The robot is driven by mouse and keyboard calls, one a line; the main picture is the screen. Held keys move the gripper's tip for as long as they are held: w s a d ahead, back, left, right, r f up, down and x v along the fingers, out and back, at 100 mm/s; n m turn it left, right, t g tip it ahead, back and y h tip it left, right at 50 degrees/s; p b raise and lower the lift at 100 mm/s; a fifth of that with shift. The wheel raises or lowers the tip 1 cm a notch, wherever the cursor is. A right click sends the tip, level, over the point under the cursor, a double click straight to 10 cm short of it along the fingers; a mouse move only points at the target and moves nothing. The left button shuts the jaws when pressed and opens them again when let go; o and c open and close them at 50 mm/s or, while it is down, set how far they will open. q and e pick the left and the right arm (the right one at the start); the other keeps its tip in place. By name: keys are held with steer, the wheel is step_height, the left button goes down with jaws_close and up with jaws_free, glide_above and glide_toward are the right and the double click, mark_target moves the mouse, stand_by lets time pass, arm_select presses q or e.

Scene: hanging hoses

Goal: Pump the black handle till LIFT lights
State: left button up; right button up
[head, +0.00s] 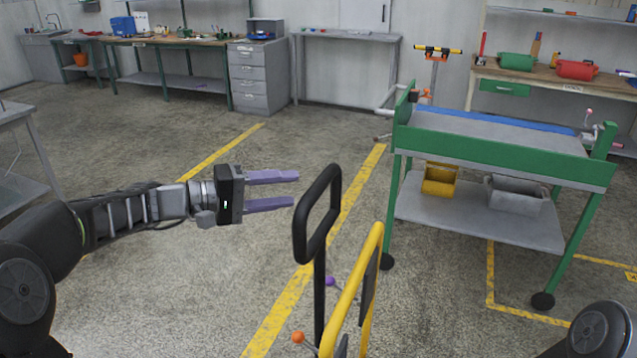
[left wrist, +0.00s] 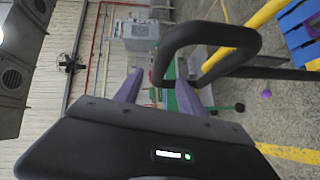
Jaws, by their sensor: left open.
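The black handle (head: 318,215) is an upright loop on a black bar, beside a yellow frame (head: 355,290) in the lower middle of the head view. My left gripper (head: 297,190) has purple fingers, is open and empty, and points at the loop from its left, apparently a little short of it. In the left wrist view the black handle (left wrist: 207,38) crosses in front of the open fingers (left wrist: 160,88). No LIFT light can be made out in either view. My right gripper is out of view; only a part of my right arm shows at the lower right.
An orange knob (head: 297,337) and a purple knob (head: 330,281) sit low by the yellow frame. A green and grey cart (head: 490,140) stands to the right. Workbenches line the back wall. Open floor with yellow lines lies left of the handle.

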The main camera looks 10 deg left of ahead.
mark_target(318, 187)
arm_select(q)
steer(key=p+x, duration=0.2)
steer(key=x, duration=0.6)
steer(key=shift+s, duration=0.1)
steer(key=shift+c, duration=0.5)
jaws_close()
stand_by(1.0)
